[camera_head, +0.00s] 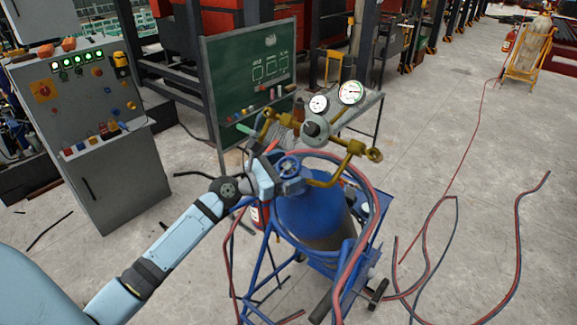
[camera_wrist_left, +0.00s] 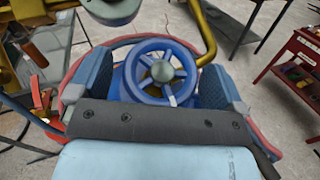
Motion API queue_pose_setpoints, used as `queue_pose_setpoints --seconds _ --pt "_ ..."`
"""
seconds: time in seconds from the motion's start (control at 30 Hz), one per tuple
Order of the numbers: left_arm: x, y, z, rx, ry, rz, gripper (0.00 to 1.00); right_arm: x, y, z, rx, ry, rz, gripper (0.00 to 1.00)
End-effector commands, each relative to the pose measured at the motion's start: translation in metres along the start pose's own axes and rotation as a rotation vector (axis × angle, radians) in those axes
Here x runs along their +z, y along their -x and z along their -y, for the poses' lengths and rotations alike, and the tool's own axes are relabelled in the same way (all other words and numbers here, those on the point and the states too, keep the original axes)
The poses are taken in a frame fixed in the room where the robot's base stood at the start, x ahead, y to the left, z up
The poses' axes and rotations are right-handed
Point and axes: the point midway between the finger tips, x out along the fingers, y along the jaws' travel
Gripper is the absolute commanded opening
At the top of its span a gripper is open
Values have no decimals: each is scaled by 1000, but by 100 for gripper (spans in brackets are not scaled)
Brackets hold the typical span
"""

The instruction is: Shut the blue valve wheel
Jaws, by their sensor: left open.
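The blue valve wheel (camera_wrist_left: 161,70) has spokes and a grey hub. In the left wrist view it lies between the two dark blue fingers of my left gripper (camera_wrist_left: 160,88), with a gap on each side. My left gripper is open. In the head view my left gripper (camera_head: 288,178) is at the top of the blue gas cylinder (camera_head: 312,215), and the wheel (camera_head: 289,165) shows just beyond it, partly hidden. Brass pipes and a regulator (camera_head: 316,128) with two gauges stand above the cylinder. My right gripper is not in view.
The cylinder stands in a blue trolley (camera_head: 262,270) with red and blue hoses (camera_head: 345,290) around it. More hoses lie on the floor at right. A green board (camera_head: 250,75) and a grey control cabinet (camera_head: 95,150) stand behind and to the left. Open concrete floor lies at right.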

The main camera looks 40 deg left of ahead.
Motion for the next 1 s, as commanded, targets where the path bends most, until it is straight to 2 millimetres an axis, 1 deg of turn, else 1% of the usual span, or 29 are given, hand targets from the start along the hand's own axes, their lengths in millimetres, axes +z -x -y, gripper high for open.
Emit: queue_pose_setpoints --seconds 0.1,0.37,0.4,0.57,0.6,0.8,1.0 --pt "0 -5 0 0 -1 -1 96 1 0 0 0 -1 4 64" --pt "0 -6 0 0 0 -1 96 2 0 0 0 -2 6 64" --pt "0 -6 0 0 0 -1 87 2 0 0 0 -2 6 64" --pt "0 -6 0 0 0 0 50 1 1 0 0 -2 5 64" --pt "0 -6 0 0 0 0 48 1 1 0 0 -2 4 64" --pt "-1 -6 0 -10 -4 0 48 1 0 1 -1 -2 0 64" --pt "-3 -6 0 -70 -37 1 49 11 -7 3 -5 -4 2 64"
